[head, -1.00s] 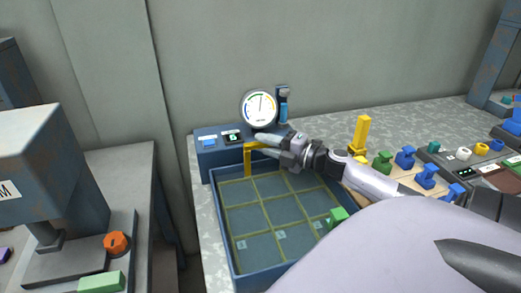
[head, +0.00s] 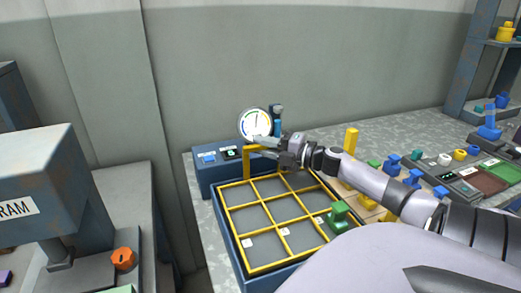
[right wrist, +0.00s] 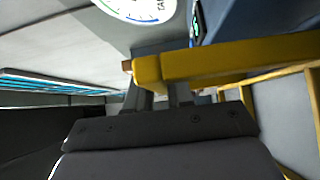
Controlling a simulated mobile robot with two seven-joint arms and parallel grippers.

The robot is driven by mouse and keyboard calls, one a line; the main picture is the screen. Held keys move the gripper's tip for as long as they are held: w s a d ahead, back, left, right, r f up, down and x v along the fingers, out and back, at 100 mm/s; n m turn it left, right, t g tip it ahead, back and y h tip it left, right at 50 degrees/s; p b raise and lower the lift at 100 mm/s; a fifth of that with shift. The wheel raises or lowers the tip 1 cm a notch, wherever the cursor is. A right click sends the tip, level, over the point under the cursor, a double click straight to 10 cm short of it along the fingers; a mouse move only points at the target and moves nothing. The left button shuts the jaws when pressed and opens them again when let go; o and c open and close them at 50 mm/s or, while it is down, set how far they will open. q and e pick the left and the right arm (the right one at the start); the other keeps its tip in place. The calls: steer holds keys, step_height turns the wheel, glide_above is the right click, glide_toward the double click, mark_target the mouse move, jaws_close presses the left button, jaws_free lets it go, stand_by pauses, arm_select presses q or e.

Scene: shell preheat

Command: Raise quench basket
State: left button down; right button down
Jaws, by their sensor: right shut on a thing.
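The quench basket (head: 267,196) is a yellow grid frame with grey cells, sitting near the top of the blue tank (head: 222,225). A green part (head: 340,213) stands in its right side. White tags lie in some of the cells. My right gripper (head: 268,147) is shut on the handle's top bar, which crosses between the fingers in the right wrist view (right wrist: 230,62). My left gripper is not in view.
A round gauge (head: 255,124) and a blue control box (head: 207,172) stand behind the tank. Blue and green parts sit on a wooden board (head: 348,174) to the right, beside a yellow post (head: 350,140). A press (head: 45,200) stands at the left.

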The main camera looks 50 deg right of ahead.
steer(key=shift+w+d+r, duration=0.1)
steer(key=shift+r, duration=0.35)
steer(key=c, duration=1.1)
jaws_free()
steer(key=shift+f, duration=0.1)
steer(key=shift+f, duration=0.1)
steer(key=shift+s, duration=0.5)
steer(key=shift+v, duration=3.15)
steer(key=shift+d, duration=0.1)
